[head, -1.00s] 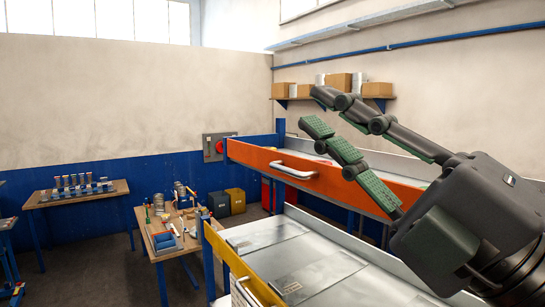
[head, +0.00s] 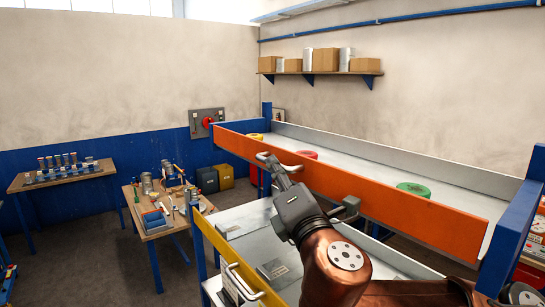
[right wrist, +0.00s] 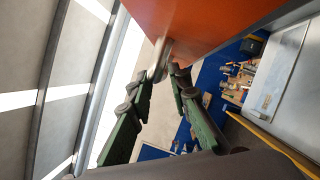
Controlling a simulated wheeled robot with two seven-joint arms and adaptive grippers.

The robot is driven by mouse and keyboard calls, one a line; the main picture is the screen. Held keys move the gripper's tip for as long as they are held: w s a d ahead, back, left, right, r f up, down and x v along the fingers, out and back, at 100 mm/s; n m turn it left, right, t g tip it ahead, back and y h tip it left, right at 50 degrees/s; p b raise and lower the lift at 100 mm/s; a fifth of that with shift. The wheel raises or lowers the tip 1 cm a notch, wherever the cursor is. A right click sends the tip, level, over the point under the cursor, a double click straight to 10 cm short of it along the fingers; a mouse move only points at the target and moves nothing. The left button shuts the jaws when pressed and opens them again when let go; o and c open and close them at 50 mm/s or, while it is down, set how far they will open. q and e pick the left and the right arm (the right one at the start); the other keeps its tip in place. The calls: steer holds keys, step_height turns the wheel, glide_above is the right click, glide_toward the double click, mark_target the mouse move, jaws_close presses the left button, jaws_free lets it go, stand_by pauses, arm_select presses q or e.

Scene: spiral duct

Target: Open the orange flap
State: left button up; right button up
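The orange flap (head: 400,208) is a long upright board along the front of the raised upper tray. It also fills the top of the right wrist view (right wrist: 205,22). A pale bar handle (head: 291,168) sits on its face toward the left, partly hidden by my right gripper (head: 272,170). In the right wrist view, the green-padded fingers of that gripper (right wrist: 167,76) stand apart, with a narrow gap at the tips. The grey handle (right wrist: 161,58) shows right at the fingertips; firm contact cannot be made out. My left gripper is not in view.
The upper tray (head: 370,167) holds yellow, red and green rings. Below is a grey metal surface (head: 245,218) with a yellow flap (head: 228,255) on its left. A blue post (head: 517,230) stands at the right. Wooden workbenches with tools (head: 160,210) stand at the left.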

steer(key=shift+p+x, duration=0.5)
steer(key=shift+x, duration=0.95)
steer(key=shift+c, duration=0.3)
jaws_close()
